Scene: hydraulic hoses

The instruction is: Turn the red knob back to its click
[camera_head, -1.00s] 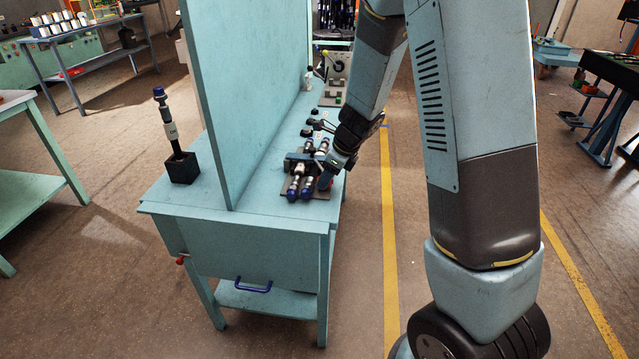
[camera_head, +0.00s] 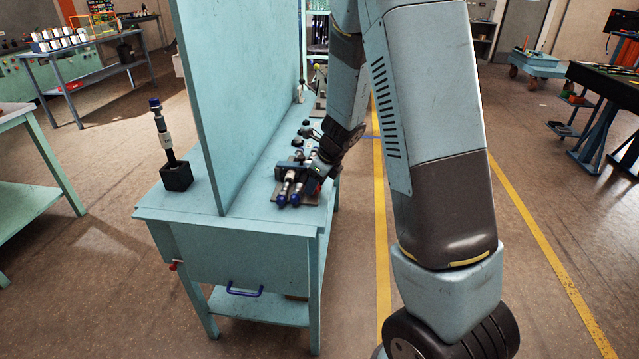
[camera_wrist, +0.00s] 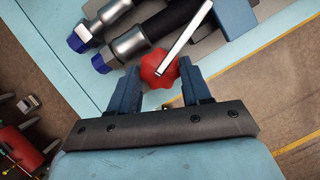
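The red knob (camera_wrist: 154,72) is a lobed disc in the wrist view, with a thin pale bar (camera_wrist: 185,38) crossing it. My gripper (camera_wrist: 160,82) is open, with one blue finger on each side of the knob and the tips level with its near part. Small gaps seem to show between the knob and the fingers; contact is not clear. In the head view my gripper (camera_head: 322,178) is low over the bench beside the hose fixture, and my wrist largely hides the knob.
Two hose fittings with blue hex ends (camera_wrist: 78,42) lie just left of the knob. They also show on the dark plate (camera_head: 310,199) on the teal bench (camera_head: 270,180). A tall teal panel (camera_head: 215,90) stands left of the fixture.

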